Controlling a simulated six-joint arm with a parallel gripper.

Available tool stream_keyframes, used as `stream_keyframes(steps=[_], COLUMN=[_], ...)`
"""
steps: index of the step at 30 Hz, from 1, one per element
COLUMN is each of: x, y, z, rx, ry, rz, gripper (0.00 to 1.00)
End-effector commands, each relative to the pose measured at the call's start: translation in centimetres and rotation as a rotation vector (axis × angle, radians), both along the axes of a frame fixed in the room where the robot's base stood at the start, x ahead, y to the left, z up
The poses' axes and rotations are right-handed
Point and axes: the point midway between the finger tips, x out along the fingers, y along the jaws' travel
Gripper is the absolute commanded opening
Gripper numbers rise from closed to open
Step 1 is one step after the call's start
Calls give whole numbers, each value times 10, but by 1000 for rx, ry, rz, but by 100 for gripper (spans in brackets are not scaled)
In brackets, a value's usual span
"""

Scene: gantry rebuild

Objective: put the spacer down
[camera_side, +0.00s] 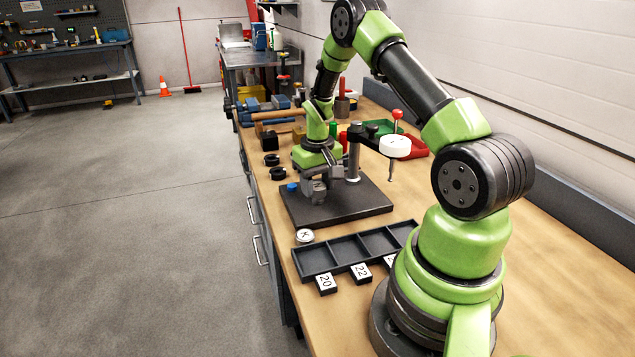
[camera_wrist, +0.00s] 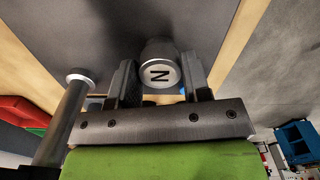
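My gripper (camera_side: 318,190) is low over the dark base plate (camera_side: 370,205) on the bench. In the wrist view its two dark fingers (camera_wrist: 160,85) stand either side of a grey round spacer (camera_wrist: 157,52) with a white end marked N. The fingers appear to be shut on it. In the side view the spacer is hard to tell apart from the grey fingers. I cannot tell whether its underside touches the plate. A small blue piece (camera_side: 292,187) is on the plate just left of my gripper.
A post (camera_side: 353,160) stands right of my gripper, with a white disc (camera_side: 395,147) and red knob (camera_side: 397,115). A dark compartment tray (camera_side: 333,265) with number tags and a white piece marked K (camera_side: 305,236) lie in front. Black rings (camera_side: 272,160) lie left.

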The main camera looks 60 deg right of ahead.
Motion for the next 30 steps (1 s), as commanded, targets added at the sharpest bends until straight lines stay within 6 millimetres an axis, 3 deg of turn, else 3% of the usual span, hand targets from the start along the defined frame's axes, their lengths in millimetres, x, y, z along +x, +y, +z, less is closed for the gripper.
stream_keyframes(steps=[1, 3, 14, 24, 30], x=[0, 0, 0, 1, 0], y=[0, 0, 0, -1, 0], z=[0, 0, 9, 80, 112], rx=[0, 0, -2, -4, 0], ry=[0, 0, -2, -6, -2], rz=[0, 0, 1, 1, 0], gripper=[57, 66, 66, 66, 66])
